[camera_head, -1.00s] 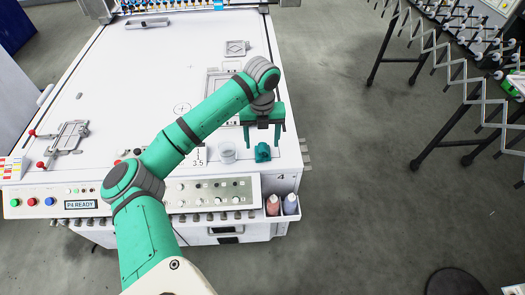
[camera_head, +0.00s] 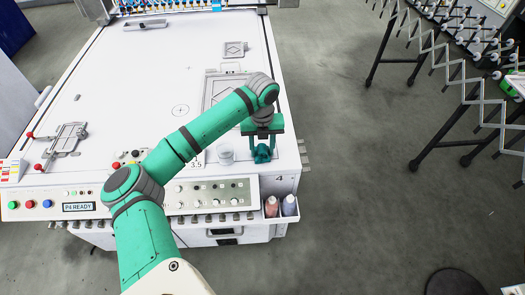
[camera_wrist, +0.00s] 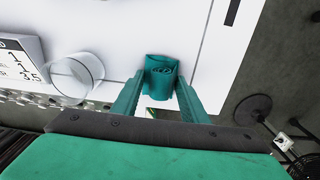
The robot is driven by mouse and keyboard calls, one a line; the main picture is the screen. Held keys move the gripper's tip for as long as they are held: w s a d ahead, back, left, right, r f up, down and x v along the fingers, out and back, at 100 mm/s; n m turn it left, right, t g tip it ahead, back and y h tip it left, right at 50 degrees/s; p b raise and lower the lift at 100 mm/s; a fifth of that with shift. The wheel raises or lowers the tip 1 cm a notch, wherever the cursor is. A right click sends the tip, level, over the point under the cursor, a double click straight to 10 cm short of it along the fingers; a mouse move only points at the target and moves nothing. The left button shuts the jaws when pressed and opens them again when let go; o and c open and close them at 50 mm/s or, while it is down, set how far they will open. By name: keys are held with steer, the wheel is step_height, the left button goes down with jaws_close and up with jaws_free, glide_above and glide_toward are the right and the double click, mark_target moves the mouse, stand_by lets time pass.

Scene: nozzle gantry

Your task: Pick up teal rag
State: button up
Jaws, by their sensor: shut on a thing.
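The teal rag (camera_head: 262,155) is a small rolled bundle near the front right corner of the white machine table. In the wrist view the rag (camera_wrist: 161,70) sits between the two teal fingertips. My gripper (camera_head: 262,148) points down over it and is shut on it; the wrist view shows my gripper (camera_wrist: 160,80) with a finger on each side. The rag appears at table level; whether it is clear of the surface cannot be told.
A clear cup (camera_head: 226,156) stands just left of the rag, also seen in the wrist view (camera_wrist: 77,74). The control panel (camera_head: 210,194) runs along the front edge. Two bottles (camera_head: 280,206) sit in a holder below the corner. Open table (camera_head: 130,90) lies behind and left.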

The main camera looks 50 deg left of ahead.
mark_target(262, 148)
steer(key=shift+s+a+r, duration=0.15)
steer(key=shift+s+a, duration=0.1)
steer(key=shift+s, duration=0.05)
steer(key=shift+d+r, duration=0.1)
steer(key=shift+r, duration=0.15)
steer(key=shift+w+d+r, duration=0.1)
steer(key=shift+w+r, duration=0.05)
steer(key=shift+r, duration=0.45)
steer(key=shift+w+d+r, duration=0.1)
steer(key=shift+r, duration=0.45)
steer(key=s+a+r, duration=0.9)
steer(key=s+r, duration=0.1)
steer(key=shift+s+a, duration=0.25)
steer(key=shift+s, duration=0.15)
